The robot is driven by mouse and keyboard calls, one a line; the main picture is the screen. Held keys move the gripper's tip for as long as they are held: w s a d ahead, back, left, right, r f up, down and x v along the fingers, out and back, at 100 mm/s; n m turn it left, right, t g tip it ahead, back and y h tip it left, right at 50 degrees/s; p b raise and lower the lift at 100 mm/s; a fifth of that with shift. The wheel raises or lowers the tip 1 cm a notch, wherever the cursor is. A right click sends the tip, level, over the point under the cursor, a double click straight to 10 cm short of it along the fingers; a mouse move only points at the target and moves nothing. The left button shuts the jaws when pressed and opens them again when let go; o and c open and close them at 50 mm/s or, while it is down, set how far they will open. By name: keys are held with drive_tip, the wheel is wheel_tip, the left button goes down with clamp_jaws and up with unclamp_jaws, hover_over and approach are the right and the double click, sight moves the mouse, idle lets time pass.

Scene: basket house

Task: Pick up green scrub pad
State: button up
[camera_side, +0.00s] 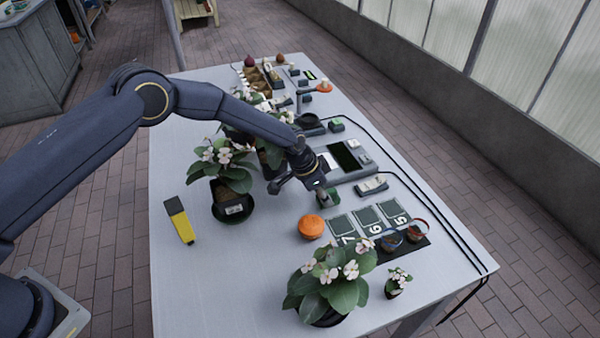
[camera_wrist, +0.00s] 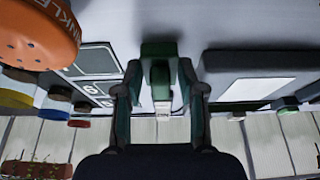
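A small dark green block, which looks like the green scrub pad (camera_side: 332,196), stands on the table just below and beside my gripper (camera_side: 322,192) in the side view. In the wrist view the green pad (camera_wrist: 158,48) shows at the middle top, between the two fingertips of my gripper (camera_wrist: 159,68). The fingers are apart, one on each side of it, with a narrow gap seeming to show at each side. Contact with the pad is not clear. The fingers partly hide the pad in the side view.
Potted plants (camera_side: 232,190) stand left and in front. A yellow-black tool (camera_side: 179,219) lies left, with clear table around it.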

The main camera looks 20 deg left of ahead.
drive_tip(key=c, duration=0.4)
drive_tip(key=shift+o, duration=0.2)
